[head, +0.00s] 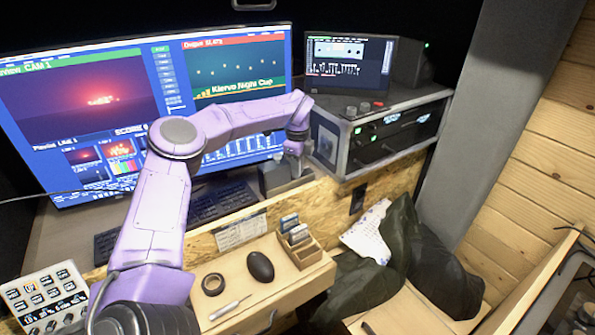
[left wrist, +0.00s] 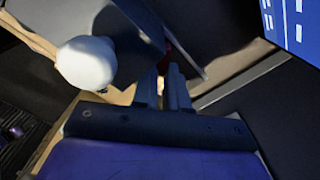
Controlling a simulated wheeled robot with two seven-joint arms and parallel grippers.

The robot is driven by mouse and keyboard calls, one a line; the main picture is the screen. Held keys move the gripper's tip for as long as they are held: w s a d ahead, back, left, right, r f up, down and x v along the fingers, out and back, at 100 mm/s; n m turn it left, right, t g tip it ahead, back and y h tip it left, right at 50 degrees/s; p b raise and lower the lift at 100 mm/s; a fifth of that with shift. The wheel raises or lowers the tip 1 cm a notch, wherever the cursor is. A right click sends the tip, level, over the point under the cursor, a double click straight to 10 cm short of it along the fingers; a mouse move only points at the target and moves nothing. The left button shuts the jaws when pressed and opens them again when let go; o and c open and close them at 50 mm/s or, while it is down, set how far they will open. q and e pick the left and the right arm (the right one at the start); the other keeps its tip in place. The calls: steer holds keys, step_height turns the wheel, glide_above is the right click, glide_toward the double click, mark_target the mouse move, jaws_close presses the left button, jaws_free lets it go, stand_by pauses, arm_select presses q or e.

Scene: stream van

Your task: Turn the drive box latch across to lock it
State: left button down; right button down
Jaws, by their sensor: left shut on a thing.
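The drive box appears to be the small dark grey box (head: 273,181) on the desk, below the large monitor and left of the rack case. My left gripper (head: 296,168) points down at the top of this box. In the left wrist view my left gripper (left wrist: 164,82) has its fingers close together beside a grey panel (left wrist: 128,32). They are shut on a small part, probably the latch, which the fingers largely hide. I cannot make out the latch's angle. A bit of red shows just beyond the fingertips. My right gripper is not in view.
The rack case (head: 345,150) stands close to the right of my gripper. The large monitor (head: 90,95) is behind my arm. A white rounded thing (left wrist: 85,62) is near the fingers.

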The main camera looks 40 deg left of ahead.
arm_select(q)
steer(key=shift+m, duration=0.6)
steer(key=shift+s, duration=0.1)
steer(key=c, duration=1.3)
jaws_free()
steer(key=shift+c, duration=0.2)
steer(key=shift+o, duration=0.9)
steer(key=shift+f, duration=0.1)
step_height(320, 180, up, 8)
steer(key=p, duration=0.4)
steer(key=shift+r, duration=0.2)
steer(key=shift+w+f, duration=0.15)
steer(key=shift+w, duration=0.05)
